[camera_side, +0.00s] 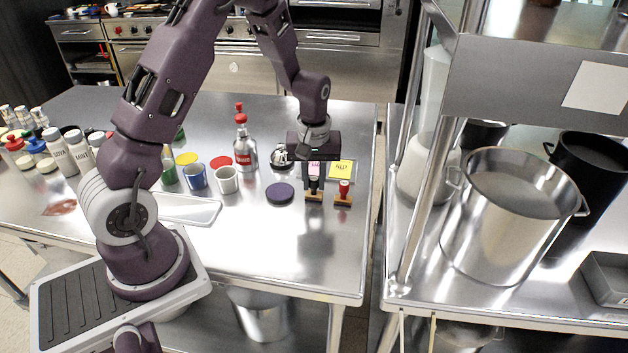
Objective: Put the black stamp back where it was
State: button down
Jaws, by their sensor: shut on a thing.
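The black stamp (314,188) has a dark handle on a tan block base. It stands at the right part of the steel table, just below my gripper (315,174). My gripper is shut on its handle; the fingers are small and partly hidden here. I cannot tell whether the base touches the table. A red stamp (343,190) with a similar base stands close to its right. A pink note (314,168) and a yellow note (340,169) lie behind the stamps.
A dark purple disc (280,193) lies to the left of the stamps. A white cup (227,180), a blue cup (195,177) and a red-capped bottle (244,148) stand farther left. A metal rack post (432,210) and large pot (510,215) are at right. The table front is clear.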

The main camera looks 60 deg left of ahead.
jog(key=shift+f, duration=0.2)
jog(key=c, duration=1.3)
grip_release()
jog(key=shift+o, duration=0.2)
jog(key=shift+r, duration=0.1)
jog(key=s+d+r+m, duration=0.1)
jog(key=s+d+r, duration=0.1)
jog(key=r, duration=0.6)
jog(key=s+d+r, duration=0.1)
jog(key=d+r, duration=0.1)
jog(key=r, duration=0.6)
jog(key=s+d+r+m+t, duration=0.1)
jog(key=s+d+r+m, duration=0.1)
jog(key=s, duration=0.4)
jog(key=s+d+r+m+t, duration=0.2)
jog(key=s+d+m, duration=0.2)
jog(key=s, duration=0.3)
jog(key=s+d+r+m+t+h, duration=0.1)
jog(key=s+d+r+m, duration=0.1)
jog(key=s, duration=0.4)
jog(key=shift+s+d+r+m+t, duration=0.4)
jog(key=shift+d+m, duration=0.35)
jog(key=shift+m, duration=0.25)
